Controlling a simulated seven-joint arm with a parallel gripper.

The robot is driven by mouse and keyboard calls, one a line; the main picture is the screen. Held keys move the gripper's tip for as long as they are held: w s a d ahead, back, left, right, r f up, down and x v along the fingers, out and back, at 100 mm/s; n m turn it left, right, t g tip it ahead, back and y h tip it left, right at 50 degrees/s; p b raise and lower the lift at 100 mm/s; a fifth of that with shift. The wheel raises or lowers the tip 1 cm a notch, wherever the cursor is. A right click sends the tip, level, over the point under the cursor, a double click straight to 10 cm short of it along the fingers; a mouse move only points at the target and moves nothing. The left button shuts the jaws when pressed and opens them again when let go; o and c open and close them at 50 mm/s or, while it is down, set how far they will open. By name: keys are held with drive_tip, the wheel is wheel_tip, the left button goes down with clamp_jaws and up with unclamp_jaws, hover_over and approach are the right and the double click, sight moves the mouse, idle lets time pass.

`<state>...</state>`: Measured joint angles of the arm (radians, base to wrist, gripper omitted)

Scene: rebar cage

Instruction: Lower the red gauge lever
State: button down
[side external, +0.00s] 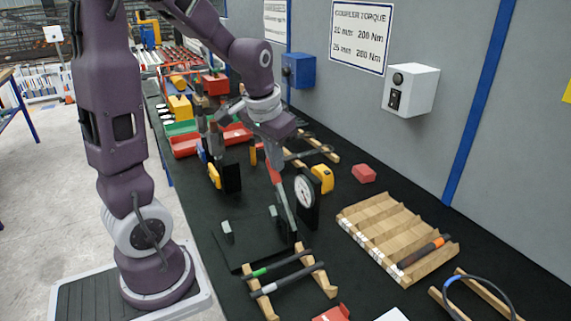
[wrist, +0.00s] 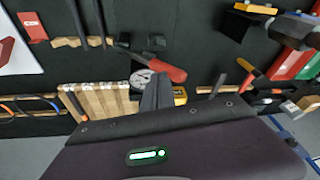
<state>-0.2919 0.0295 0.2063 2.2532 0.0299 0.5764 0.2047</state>
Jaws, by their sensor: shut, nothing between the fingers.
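The gauge lever is a grey bar (side external: 286,213) with a red grip (side external: 273,172) at its upper end. In the side view it stands raised and steeply tilted, beside a round white dial gauge (side external: 304,191) on a black body. My gripper (side external: 273,153) is shut and empty, pointing down just above the red grip; whether they touch I cannot tell. In the wrist view the shut fingers (wrist: 155,92) are beside the red grip (wrist: 168,71), with the dial (wrist: 140,78) partly hidden behind them.
A yellow block (side external: 322,179) stands just behind the gauge. A wooden slotted rack (side external: 385,230) lies to the right, and wooden supports with bars (side external: 307,270) lie in front. Bins and tools crowd the bench to the far left.

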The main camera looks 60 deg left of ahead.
drive_tip(key=a+f+h, duration=0.6)
drive_tip(key=a+f, duration=0.2)
drive_tip(key=a, duration=0.1)
drive_tip(key=shift+n+h, duration=0.4)
drive_tip(key=shift+r, duration=0.1)
